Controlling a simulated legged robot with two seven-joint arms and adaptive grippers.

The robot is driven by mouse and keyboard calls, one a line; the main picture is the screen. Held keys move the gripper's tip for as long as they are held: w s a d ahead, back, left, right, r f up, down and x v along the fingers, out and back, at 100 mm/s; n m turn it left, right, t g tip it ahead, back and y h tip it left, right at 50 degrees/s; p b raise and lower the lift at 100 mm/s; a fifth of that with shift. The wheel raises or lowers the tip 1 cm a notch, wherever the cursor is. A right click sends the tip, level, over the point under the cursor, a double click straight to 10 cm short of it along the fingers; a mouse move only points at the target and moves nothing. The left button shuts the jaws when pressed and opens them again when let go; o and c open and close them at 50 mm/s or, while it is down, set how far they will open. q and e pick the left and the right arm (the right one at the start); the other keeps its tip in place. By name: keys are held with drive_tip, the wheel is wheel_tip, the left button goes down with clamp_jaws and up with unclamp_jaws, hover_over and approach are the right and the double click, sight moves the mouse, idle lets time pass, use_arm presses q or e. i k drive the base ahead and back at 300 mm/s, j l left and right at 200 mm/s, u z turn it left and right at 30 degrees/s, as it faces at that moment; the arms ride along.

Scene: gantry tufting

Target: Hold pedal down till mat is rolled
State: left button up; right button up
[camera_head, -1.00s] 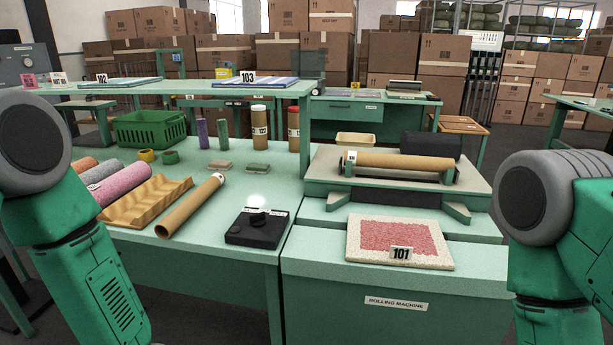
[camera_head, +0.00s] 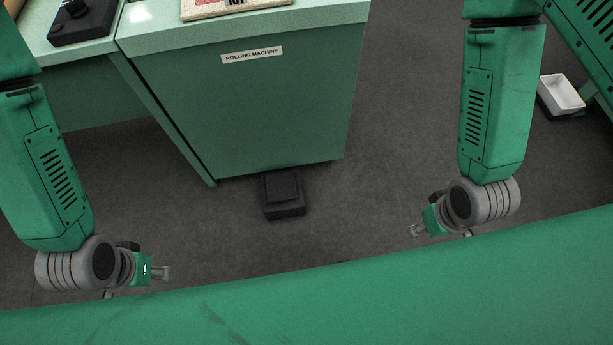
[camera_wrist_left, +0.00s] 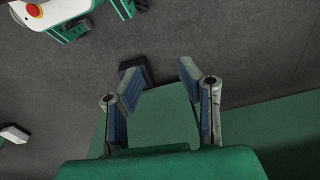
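The black pedal (camera_head: 284,196) sits on the floor at the foot of the green rolling machine (camera_head: 250,105) in the head view, its back end under the front panel. The mat (camera_head: 215,10) lies on the machine top, cut off by the upper edge of the view. My left gripper (camera_head: 164,272) is left of the pedal and apart from it. In the left wrist view my left gripper (camera_wrist_left: 160,78) has its fingers spread and nothing between them. My right gripper (camera_head: 416,231) is right of the pedal, also apart from it; its fingers are too small to read.
A black control box (camera_head: 82,22) stands on the table at upper left. A white tray (camera_head: 562,92) is at right. Grey floor (camera_head: 350,220) is clear around the pedal. A dark block (camera_wrist_left: 136,70) shows behind a left finger; I cannot tell if it is the pedal.

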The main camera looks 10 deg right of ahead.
sight(282, 186)
drive_tip(key=i+l+u, duration=0.15)
drive_tip(key=l, duration=0.2)
drive_tip(key=i+l+u, duration=0.15)
drive_tip(key=l, duration=0.25)
drive_tip(key=i+l+u, duration=0.15)
drive_tip(key=l, duration=0.25)
drive_tip(key=i+l+u, duration=0.15)
drive_tip(key=l, duration=0.3)
drive_tip(key=i+l+u, duration=0.15)
drive_tip(key=l, duration=0.3)
